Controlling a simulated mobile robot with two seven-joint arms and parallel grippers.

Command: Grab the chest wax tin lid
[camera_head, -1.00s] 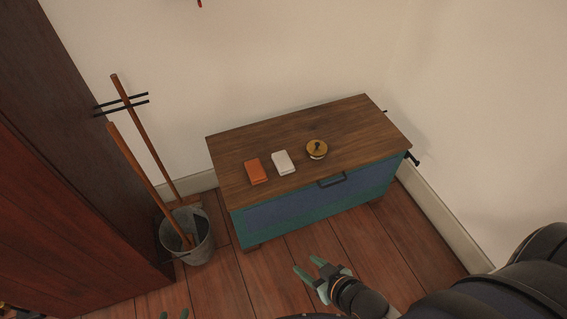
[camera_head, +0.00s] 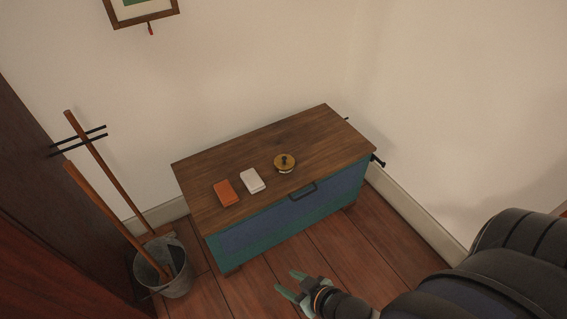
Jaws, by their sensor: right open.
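The wax tin lid (camera_head: 284,160) is a round, brass-coloured disc with a dark knob on top. It sits on a pale tin, of which only a thin rim shows, on the wooden top of the blue-green chest (camera_head: 328,128). My right gripper (camera_head: 286,283) is open and empty. It is low in front of the chest, over the floor, well apart from the lid. My left gripper is not in view.
An orange block (camera_head: 226,193) and a white block (camera_head: 252,181) lie on the chest top, left of the tin. A metal bucket (camera_head: 176,285) with wooden-handled tools stands left of the chest. Walls close in behind and right. A picture frame (camera_head: 141,22) hangs above.

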